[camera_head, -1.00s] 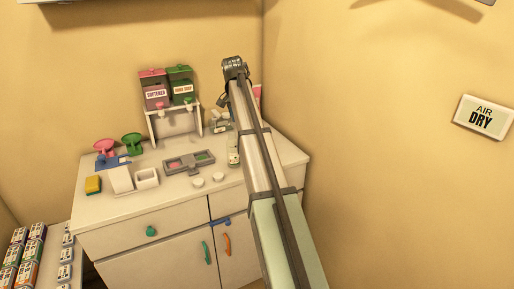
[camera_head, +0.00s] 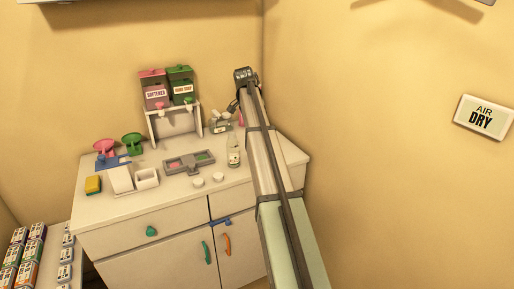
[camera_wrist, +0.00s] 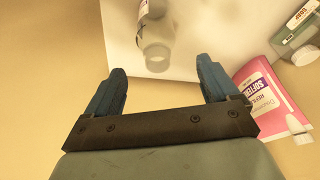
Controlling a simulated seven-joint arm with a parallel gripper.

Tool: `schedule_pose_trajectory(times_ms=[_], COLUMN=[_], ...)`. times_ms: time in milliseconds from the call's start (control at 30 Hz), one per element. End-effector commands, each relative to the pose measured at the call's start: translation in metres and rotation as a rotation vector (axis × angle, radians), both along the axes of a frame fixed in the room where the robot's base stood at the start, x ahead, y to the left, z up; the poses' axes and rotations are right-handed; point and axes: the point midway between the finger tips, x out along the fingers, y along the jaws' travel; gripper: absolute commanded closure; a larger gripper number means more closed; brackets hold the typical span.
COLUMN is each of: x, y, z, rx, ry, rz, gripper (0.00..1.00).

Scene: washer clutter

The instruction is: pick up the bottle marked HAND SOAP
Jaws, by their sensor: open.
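In the wrist view, a grey-green bottle (camera_wrist: 296,38) lies at the upper right edge, partly cut off; its label seems to end in "SOAP". A translucent bottle (camera_wrist: 155,32) with a partly seen purple label is at top centre, beyond and between my fingertips; its wording is unreadable. My gripper (camera_wrist: 163,68) is open, with nothing between its blue fingers. In the head view, a clear bottle (camera_head: 233,153) stands near the cabinet's right side, and another bottle (camera_head: 219,123) stands behind it. I cannot match these surely to the wrist view.
A pink softener refill pouch (camera_wrist: 270,98) is by my right finger. Pink and green dispensers (camera_head: 180,88), the green one seemingly marked HAND SOAP, sit on a white stand (camera_head: 150,124). A two-part tray (camera_head: 188,163) and white caps (camera_head: 198,182) are left of the clear bottle.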

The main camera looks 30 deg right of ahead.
Motion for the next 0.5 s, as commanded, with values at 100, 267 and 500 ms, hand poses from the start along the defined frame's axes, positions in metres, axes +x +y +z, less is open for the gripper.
schedule_pose_trajectory(times_ms=[100,267,500], x=[0.000,0.000,0.001], y=[-0.001,-0.003,-0.010], z=[-0.006,-0.016,-0.046], rx=[0.001,0.000,0.000], ry=[0.000,0.000,0.000], rz=[0.000,0.000,0.001], gripper=[0.12,0.12,0.12])
